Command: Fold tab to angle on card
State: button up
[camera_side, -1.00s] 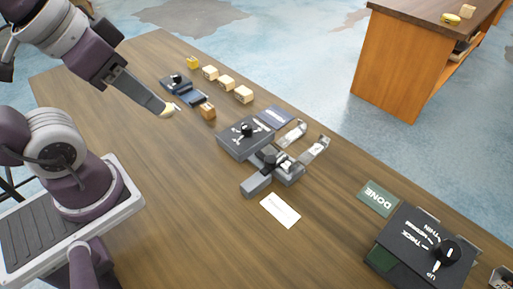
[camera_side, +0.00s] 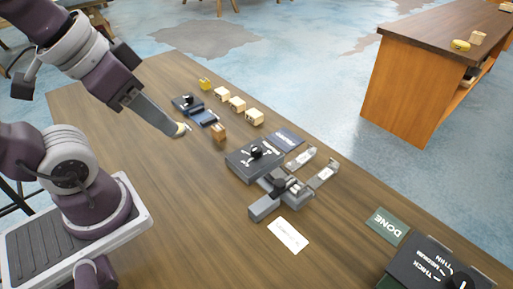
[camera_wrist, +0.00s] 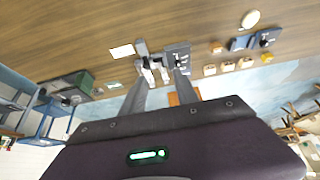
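A small white card (camera_side: 288,235) lies flat on the table, with faint marks too small to read; it also shows in the wrist view (camera_wrist: 122,51). I cannot make out a tab on it. Beside it stands a grey clamp-like fixture (camera_side: 264,207) with a black knob. Next to this is a dark box with a dial (camera_side: 245,164), also seen in the wrist view (camera_wrist: 178,50). Two metal strips (camera_side: 323,174) lie beyond. My gripper (camera_wrist: 160,80) has its two fingers apart, with nothing seen between them. In the side view it is up and left of the fixture, away from the card.
A green DONE mat (camera_side: 386,226) and a dark box marked THICK, MEDIUM, THIN (camera_side: 425,265) are at lower right. Several small wooden blocks (camera_side: 237,104) and a blue device (camera_side: 203,118) stand along the far edge. A pale oval thing (camera_wrist: 250,18) lies near the device.

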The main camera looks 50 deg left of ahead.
jog(key=o, duration=0.3)
jog(key=shift+w, duration=0.15)
jog(key=n+g, duration=0.5)
jog(key=n, duration=1)
send_over(257, 148)
notch_tip(257, 148, down, 19)
jog(key=shift+d+r, duration=0.1)
jog(key=shift+r, duration=0.1)
jog(key=shift+g, duration=0.3)
notch_tip(257, 148, down, 8)
jog(key=shift+f, duration=0.1)
grip_shut()
